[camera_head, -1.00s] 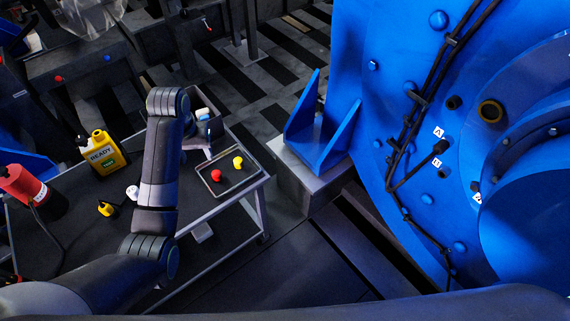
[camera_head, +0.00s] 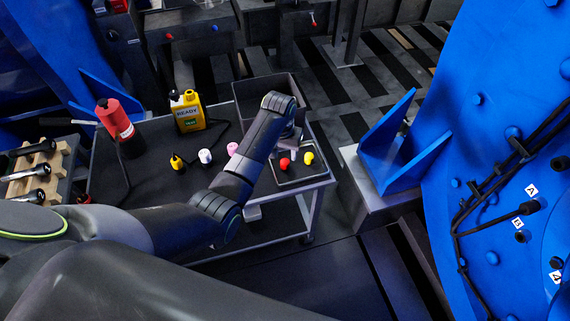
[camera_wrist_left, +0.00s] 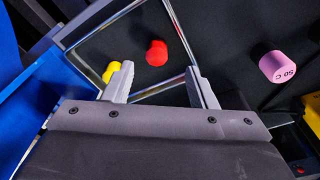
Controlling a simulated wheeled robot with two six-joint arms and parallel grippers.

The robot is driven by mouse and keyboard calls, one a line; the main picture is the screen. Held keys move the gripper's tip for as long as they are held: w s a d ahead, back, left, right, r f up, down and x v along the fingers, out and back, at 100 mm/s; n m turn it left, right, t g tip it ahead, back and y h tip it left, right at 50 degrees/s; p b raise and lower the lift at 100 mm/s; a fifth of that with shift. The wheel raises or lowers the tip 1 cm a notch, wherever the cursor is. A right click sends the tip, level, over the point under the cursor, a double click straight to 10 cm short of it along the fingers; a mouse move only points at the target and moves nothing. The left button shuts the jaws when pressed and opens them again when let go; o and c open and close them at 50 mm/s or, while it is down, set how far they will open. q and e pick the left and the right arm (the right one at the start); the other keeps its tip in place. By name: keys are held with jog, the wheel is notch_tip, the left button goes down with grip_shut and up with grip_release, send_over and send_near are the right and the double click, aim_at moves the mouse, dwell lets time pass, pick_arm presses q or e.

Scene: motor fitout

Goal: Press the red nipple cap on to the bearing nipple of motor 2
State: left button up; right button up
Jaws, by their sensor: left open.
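The red nipple cap (camera_head: 284,163) lies in a shallow metal-rimmed tray (camera_head: 301,180) on the cart, beside a yellow cap (camera_head: 308,158). In the left wrist view the red cap (camera_wrist_left: 156,53) shows just beyond the gap between the fingertips, and the yellow cap (camera_wrist_left: 110,71) is partly behind one finger. My left gripper (camera_wrist_left: 160,78) is open and empty, over the tray and apart from the red cap. The blue motor (camera_head: 480,140) stands at the right, with dark fittings beside labels A and B; I cannot tell which is the bearing nipple. My right gripper is not in view.
On the cart (camera_head: 150,140) stand a pink cylinder (camera_head: 233,149), a white one (camera_head: 205,156), a small yellow-black item (camera_head: 177,163), a yellow bottle (camera_head: 187,112) and a red canister (camera_head: 115,119). A blue bracket (camera_head: 395,160) stands between cart and motor.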

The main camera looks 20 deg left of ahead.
aim_at(285, 161)
pick_arm(q)
jog(key=shift+w+d+f+b, duration=0.1)
jog(key=shift+w+f+b, duration=0.05)
jog(key=shift+f, duration=0.7)
jog(key=shift+w+d+f+b, duration=0.1)
jog(key=shift+w+f+b, duration=0.1)
jog(key=shift+f, duration=0.7)
jog(key=shift+w+d+f+b, duration=0.1)
jog(key=shift+f+b, duration=0.05)
jog(key=shift+f, duration=0.7)
jog(key=shift+a, duration=0.1)
jog(key=c, duration=1.1)
